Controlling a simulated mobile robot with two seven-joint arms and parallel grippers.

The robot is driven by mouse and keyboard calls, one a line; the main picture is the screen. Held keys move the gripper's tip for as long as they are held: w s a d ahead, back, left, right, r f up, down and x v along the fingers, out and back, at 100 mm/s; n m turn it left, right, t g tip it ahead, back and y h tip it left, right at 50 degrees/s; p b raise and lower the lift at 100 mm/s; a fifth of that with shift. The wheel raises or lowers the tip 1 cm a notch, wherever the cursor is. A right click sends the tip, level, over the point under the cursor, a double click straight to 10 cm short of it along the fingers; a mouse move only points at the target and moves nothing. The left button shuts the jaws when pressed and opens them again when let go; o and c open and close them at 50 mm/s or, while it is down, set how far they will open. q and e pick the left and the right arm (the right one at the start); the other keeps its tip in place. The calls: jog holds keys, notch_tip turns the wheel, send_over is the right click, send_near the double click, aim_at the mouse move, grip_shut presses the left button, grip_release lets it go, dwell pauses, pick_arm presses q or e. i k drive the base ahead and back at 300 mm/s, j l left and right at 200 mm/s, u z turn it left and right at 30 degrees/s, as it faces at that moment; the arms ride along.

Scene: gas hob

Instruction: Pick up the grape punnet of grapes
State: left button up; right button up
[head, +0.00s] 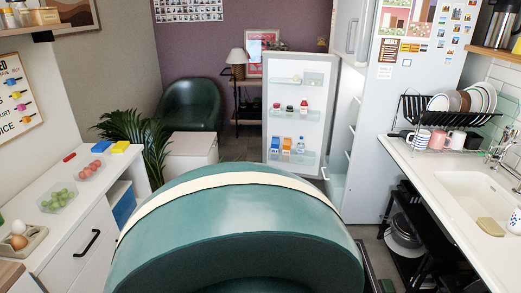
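The grape punnet (58,198) is a clear, shallow container holding several green grapes. It sits on the white counter at the left of the head view. A second clear punnet (89,170) with reddish round fruit stands just behind it and to the right. Neither of my grippers shows in this view.
An egg carton (22,240) with eggs lies nearer on the left counter (82,222). A yellow thing (120,147) and a small red one (69,157) lie farther back. A fridge door (297,105) stands open beyond. A sink (475,192) is at right.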

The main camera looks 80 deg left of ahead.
aim_at(56, 200)
jog(key=u, duration=3.95)
